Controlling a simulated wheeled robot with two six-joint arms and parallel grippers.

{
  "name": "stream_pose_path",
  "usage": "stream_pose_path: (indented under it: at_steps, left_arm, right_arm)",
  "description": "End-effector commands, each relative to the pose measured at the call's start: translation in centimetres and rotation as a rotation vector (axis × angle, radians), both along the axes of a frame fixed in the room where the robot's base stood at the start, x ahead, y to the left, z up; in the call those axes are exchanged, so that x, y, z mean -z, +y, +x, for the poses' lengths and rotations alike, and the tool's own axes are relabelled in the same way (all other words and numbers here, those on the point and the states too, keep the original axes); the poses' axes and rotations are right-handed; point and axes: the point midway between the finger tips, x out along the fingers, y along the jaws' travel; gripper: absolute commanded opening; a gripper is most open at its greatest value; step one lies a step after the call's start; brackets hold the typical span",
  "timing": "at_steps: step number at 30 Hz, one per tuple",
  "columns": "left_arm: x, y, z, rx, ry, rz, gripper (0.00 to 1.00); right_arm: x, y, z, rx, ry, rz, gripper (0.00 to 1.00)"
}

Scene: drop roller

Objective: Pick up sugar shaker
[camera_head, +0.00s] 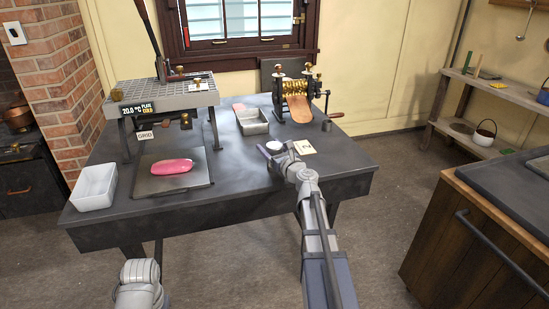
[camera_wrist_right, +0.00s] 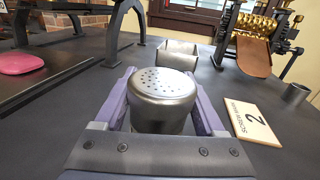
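The sugar shaker (camera_wrist_right: 165,92) is a short metal cylinder with a perforated lid, upright on the dark table. In the head view its pale top (camera_head: 273,147) shows just beyond my right wrist. My right gripper (camera_head: 273,154) is low over the table there. In the right wrist view its two purple fingers (camera_wrist_right: 161,72) stand apart on either side of the shaker, with narrow gaps beside its body; exact contact at the far side is hidden. Of my left arm only a link shows at the lower left of the head view; its gripper is out of view.
A card marked 2 (camera_wrist_right: 251,122) lies right of the shaker. Behind are a metal tray (camera_head: 252,122) and a brass roller machine (camera_head: 293,93). A pink slab (camera_head: 172,167) on a dark plate (camera_head: 143,186), a white bin (camera_head: 95,188) and a raised grid stand (camera_head: 165,98) occupy the left.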

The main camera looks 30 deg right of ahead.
Motion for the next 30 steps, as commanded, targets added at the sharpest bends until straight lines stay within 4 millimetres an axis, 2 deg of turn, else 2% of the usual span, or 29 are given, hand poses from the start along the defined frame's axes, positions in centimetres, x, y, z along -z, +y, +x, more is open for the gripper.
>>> stream_pose_path:
  at_steps: [2,17,25,30]
  left_arm:
    - [0.0,0.0,0.0,0.0,0.0,0.0,0.5]
    - [0.0,0.0,0.0,0.0,0.0,0.0,0.5]
    - [-0.1,0.0,0.0,0.0,0.0,0.0,0.5]
    - [-1.0,0.0,0.0,0.0,0.0,0.0,0.5]
  right_arm:
    - [0.0,0.0,0.0,0.0,0.0,0.0,0.62]
    - [0.0,0.0,0.0,0.0,0.0,0.0,0.06]
    - [-0.1,0.0,0.0,0.0,0.0,0.0,0.06]
    - [-1.0,0.0,0.0,0.0,0.0,0.0,0.06]
